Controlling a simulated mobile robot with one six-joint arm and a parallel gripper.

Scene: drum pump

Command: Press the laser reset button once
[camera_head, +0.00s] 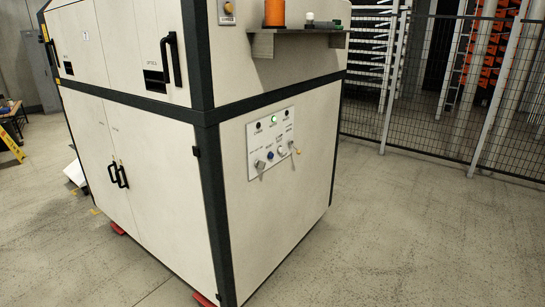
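A white control panel (254,144) is set in the right-hand side of a large cream cabinet (290,210) with dark edge frames. Its upper row has dark round parts and a lit green lamp (274,121). Its lower row has a grey knob or switch (260,166), a small blue button (270,156), a white round button (281,151) and a dark part at the right. The labels are too small to read, so I cannot tell which is the laser reset button. My gripper is not in view.
A shelf (300,31) with an orange cylinder (274,12) juts out above the panel. A wire mesh fence (450,130) stands at the back right. The concrete floor (420,230) right of the cabinet is clear. A yellow floor sign (12,147) stands far left.

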